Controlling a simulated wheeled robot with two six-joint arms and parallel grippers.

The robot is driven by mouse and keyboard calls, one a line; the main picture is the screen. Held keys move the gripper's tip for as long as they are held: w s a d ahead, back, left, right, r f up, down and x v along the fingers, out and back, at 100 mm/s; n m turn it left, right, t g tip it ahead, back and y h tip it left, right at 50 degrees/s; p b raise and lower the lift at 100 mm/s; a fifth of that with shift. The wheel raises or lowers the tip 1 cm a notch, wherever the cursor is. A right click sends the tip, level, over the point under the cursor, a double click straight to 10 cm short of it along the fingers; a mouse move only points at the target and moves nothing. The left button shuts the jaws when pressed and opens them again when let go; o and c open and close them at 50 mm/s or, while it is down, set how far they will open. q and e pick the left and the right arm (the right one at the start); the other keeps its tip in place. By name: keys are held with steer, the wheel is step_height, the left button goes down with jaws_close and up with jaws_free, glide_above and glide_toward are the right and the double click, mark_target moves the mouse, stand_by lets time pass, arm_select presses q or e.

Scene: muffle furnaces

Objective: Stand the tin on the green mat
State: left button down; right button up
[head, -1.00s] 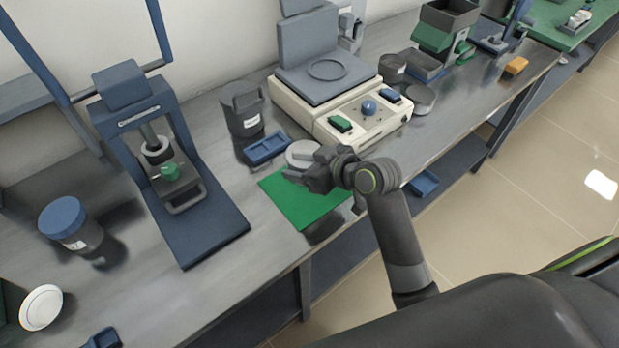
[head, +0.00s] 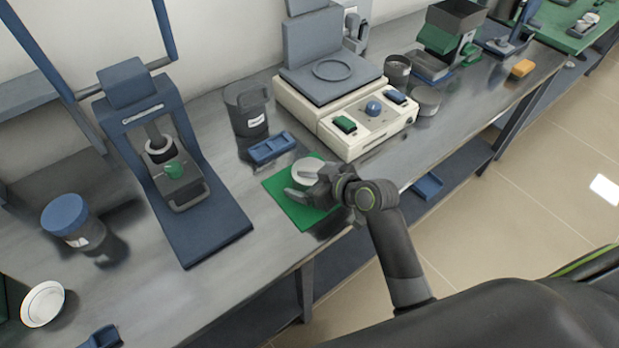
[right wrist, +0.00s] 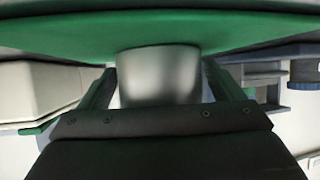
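The tin (head: 306,171) is a short, pale grey-white cylinder, upright over the green mat (head: 277,187). My right gripper (head: 307,184) has its fingers on either side of the tin and appears shut on it. In the right wrist view the tin (right wrist: 160,76) sits between the two fingers, with the green mat (right wrist: 70,35) right at its far end. The tin's base looks on the mat or very close to it; I cannot tell which. My left gripper is not in view.
The cream balance (head: 340,112) is to the right. A blue press (head: 205,235) is at left. The mat's front corner is near the bench edge.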

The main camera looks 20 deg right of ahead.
steer(key=shift+r, duration=0.15)
steer(key=v, duration=1.2)
stand_by(0.4)
